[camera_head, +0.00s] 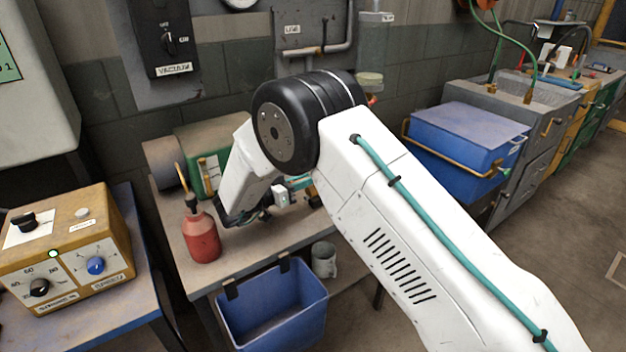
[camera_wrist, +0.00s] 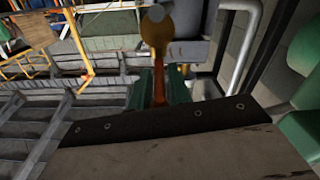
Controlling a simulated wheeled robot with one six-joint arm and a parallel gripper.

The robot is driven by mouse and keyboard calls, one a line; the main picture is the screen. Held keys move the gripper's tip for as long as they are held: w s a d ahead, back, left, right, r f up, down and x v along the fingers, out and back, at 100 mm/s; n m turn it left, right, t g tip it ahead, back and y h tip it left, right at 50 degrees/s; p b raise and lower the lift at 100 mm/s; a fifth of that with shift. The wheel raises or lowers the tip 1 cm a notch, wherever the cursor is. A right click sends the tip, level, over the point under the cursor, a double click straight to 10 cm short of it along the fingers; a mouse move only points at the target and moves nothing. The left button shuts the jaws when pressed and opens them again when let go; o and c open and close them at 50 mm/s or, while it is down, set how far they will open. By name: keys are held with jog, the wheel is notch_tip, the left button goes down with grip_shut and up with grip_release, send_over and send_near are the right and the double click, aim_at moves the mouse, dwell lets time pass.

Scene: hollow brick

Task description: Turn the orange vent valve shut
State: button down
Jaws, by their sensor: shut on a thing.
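The orange vent valve (camera_wrist: 156,36) shows in the wrist view, with a rounded yellow-orange end at the top and a narrow orange handle running down from it. My gripper (camera_wrist: 160,80) has its two green fingers on either side of that handle and is shut on it. In the head view my gripper (camera_head: 298,184) is partly hidden by my wrist and arm, low over the workbench. I cannot make out the valve's handle clearly there.
A red bottle (camera_head: 201,236) stands on the workbench (camera_head: 243,252) left of my wrist, near a green machine (camera_head: 196,140). A blue bin (camera_head: 270,312) hangs at the front edge. A yellow control box (camera_head: 68,248) is at left. A blue crate (camera_head: 455,150) stands at right.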

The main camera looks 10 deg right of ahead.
jog(key=shift+w, duration=0.1)
dwell(0.3)
jog(key=c, duration=1.5)
grip_release()
jog(key=shift+r, duration=0.5)
notch_tip(320, 180, up, 3)
jog(key=s+d+r, duration=0.1)
jog(key=s+d, duration=0.2)
jog(key=s, duration=1.2)
jog(key=shift+s, duration=0.35)
jog(key=shift+d, duration=0.1)
